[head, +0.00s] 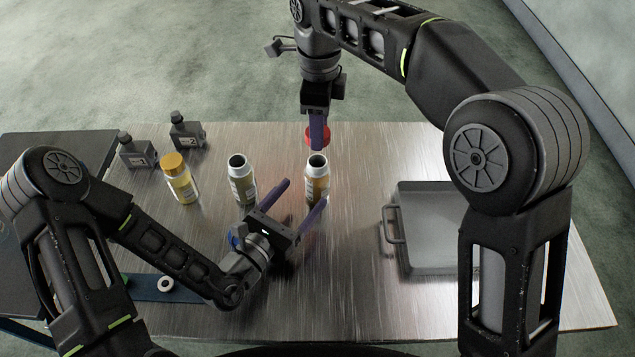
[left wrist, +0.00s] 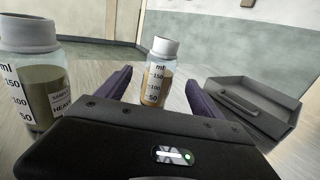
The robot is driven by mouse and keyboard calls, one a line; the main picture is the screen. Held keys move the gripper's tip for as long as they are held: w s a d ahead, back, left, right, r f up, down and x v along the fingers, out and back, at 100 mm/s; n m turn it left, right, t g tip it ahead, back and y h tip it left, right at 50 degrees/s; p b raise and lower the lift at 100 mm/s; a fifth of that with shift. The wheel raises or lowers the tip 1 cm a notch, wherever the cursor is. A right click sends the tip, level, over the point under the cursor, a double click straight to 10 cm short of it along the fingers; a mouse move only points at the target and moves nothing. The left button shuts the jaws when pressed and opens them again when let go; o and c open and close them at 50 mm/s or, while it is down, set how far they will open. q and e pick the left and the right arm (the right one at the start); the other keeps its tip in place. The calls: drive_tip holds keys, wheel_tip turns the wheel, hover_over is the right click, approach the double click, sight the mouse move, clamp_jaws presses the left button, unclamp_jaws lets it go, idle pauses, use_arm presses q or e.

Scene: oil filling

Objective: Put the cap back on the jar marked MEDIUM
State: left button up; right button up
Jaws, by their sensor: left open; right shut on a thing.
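An open jar (head: 317,187) with a grey neck and amber contents stands upright on the table. It also shows in the left wrist view (left wrist: 156,80); its name is not readable. A second open jar (head: 241,184) stands to its left; in the left wrist view this jar (left wrist: 35,85) is marked HEAVY. A jar with a yellow cap (head: 175,162) stands further left. My right gripper (head: 317,144) is shut on a red cap (head: 327,135), held just above the amber jar, apart from it. My left gripper (head: 305,191) is open, its fingers pointing toward that jar from the front; contact is unclear.
Two grey containers (head: 137,152) (head: 187,134) stand at the back left. A grey tray (head: 430,258) with a handle lies at the right. A small white ring (head: 166,284) lies on a blue strip at the front left. The table between jar and tray is clear.

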sight(325, 167)
use_arm(q)
drive_tip(key=x, duration=1)
drive_tip(key=shift+w+d, duration=0.15)
drive_tip(key=shift+w, duration=0.1)
drive_tip(key=shift+c, duration=0.4)
clamp_jaws()
